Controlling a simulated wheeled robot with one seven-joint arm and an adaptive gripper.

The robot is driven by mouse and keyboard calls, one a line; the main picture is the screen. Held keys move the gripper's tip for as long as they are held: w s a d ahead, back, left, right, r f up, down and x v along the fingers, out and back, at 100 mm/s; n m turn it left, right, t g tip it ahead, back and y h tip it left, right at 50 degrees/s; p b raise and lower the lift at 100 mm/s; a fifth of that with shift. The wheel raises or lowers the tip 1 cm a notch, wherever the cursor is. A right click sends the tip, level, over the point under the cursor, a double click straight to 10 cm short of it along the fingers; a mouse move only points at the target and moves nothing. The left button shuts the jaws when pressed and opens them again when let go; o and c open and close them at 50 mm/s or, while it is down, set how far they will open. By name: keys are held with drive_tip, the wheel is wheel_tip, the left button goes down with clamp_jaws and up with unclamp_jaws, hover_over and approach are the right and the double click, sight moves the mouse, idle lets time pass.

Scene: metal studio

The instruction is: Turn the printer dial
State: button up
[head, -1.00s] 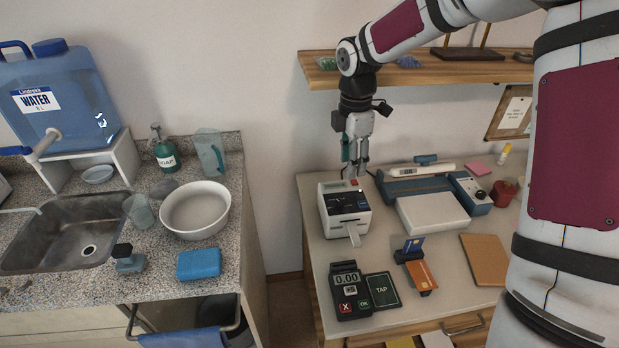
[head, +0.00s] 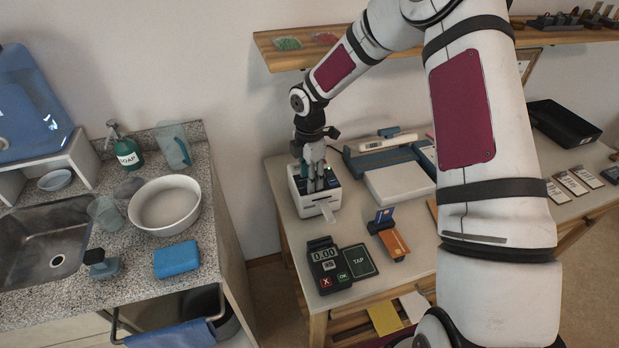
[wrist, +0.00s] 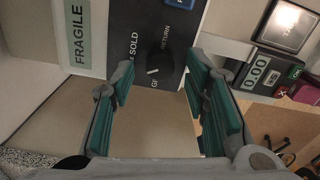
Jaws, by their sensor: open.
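The printer (head: 301,201) is a small white box on the table in the head view, with a paper slip sticking out of its front. In the wrist view its dark panel (wrist: 141,19) carries a round black dial (wrist: 160,66) with a white pointer mark, ringed by the words SOLD, RETURN and a partly hidden one. My gripper (head: 316,188) is at the printer's top, pointing down and hiding much of it. In the wrist view its teal-padded fingers (wrist: 160,76) are open, one on each side of the dial. I cannot tell whether they touch it.
A card terminal (head: 325,265) stands in front of the printer, with a card holder (head: 392,240) to its right. A white-topped device (head: 398,184) lies right of the printer. A wooden shelf (head: 280,60) hangs above. The sink counter is left, across a gap.

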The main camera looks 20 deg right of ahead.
drive_tip(key=shift+f, duration=0.5)
clamp_jaws()
